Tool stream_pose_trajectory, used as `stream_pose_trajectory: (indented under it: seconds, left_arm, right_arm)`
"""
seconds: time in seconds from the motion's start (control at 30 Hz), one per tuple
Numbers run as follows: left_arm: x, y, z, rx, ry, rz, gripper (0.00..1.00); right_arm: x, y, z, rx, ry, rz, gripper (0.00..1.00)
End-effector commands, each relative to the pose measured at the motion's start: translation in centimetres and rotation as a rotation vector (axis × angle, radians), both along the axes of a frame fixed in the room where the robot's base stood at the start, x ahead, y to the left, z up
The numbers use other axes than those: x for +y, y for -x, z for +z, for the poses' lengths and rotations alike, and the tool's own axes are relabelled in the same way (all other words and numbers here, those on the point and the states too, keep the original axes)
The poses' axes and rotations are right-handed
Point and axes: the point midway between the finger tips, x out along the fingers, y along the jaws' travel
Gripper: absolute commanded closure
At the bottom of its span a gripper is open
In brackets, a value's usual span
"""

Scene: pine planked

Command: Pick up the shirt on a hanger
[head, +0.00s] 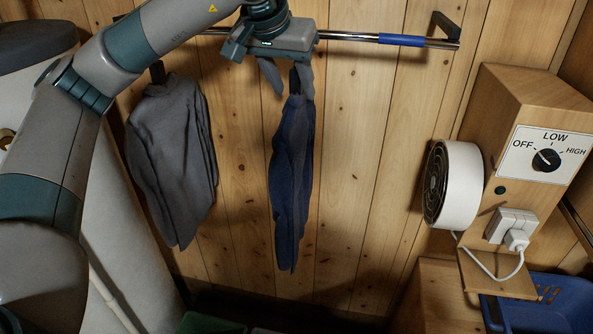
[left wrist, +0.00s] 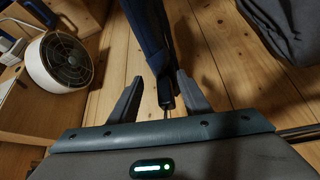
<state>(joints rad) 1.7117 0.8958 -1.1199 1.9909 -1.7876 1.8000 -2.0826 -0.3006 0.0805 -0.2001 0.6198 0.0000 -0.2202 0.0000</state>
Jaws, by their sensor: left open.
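A dark blue shirt (head: 292,185) hangs edge-on from a black hanger (head: 295,80) below the wall rail. A grey shirt (head: 172,150) hangs further left. My left gripper (head: 288,82) is at the top of the blue shirt, just under the rail, with its fingers open. In the left wrist view, the hanger's black neck (left wrist: 166,92) is between the two open fingers (left wrist: 160,92), closer to the one at right. The blue shirt (left wrist: 150,38) extends beyond them. My right gripper is not in view.
The metal rail (head: 345,37) has a blue sleeve (head: 401,40) near its right end. At right are a white round fan (head: 462,185), a wooden box with an OFF/LOW/HIGH dial (head: 546,160), a plugged socket (head: 511,228) and a blue basket (head: 545,310). Bare planks lie between shirt and fan.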

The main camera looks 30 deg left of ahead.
Motion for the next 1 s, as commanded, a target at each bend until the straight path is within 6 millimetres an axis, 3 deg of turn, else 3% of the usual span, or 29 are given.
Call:
stream_pose_trajectory:
  seconds: [0.13,0.37,0.83,1.0]
  left_arm:
    - [0.5,-0.8,-1.0,0.002,0.0,0.001,0.57]
    - [0.5,-1.9,-3.0,0.002,0.001,0.0,0.57]
    - [0.5,-2.0,-3.1,0.0,0.001,0.0,0.57]
    - [0.5,-2.0,-3.1,0.0,0.001,0.0,0.95]
  right_arm:
    - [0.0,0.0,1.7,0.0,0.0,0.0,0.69]
    - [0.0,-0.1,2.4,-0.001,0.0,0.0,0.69]
    - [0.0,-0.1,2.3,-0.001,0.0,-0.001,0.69]
    - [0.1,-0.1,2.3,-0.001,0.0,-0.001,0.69]
